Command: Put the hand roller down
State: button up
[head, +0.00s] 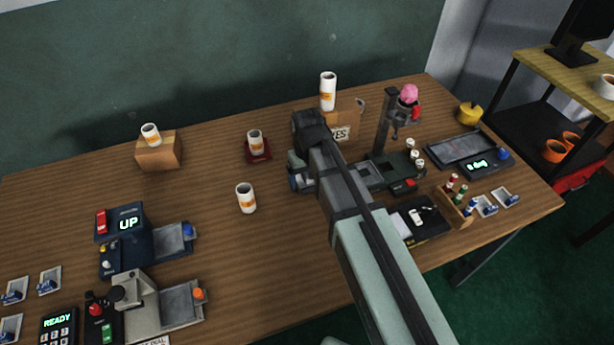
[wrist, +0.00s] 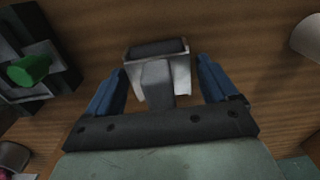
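My gripper (wrist: 160,65) shows in the wrist view with its two blue fingers spread wide apart. The hand roller (wrist: 157,48), with a dark roller in a pale frame and a grey handle, lies between the fingers. Wood shows between the fingers and the handle on both sides, and the left fingertip is close to the frame. The wood tabletop (wrist: 250,75) is behind the roller; I cannot tell whether the roller rests on it. In the head view my gripper (head: 298,178) is low over the middle of the table, and my arm hides the roller.
A white canister (head: 246,198) stands left of my gripper, and another (head: 255,142) stands on a red base behind it. A grey station with a post (head: 383,125) is close on the right. In the wrist view a dark fixture with a green knob (wrist: 30,69) is at left.

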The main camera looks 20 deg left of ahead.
jog(key=shift+o, duration=0.3)
jog(key=shift+o, duration=0.3)
notch_tip(320, 180, up, 12)
jog(key=shift+r, duration=0.15)
dwell(0.3)
dwell(0.3)
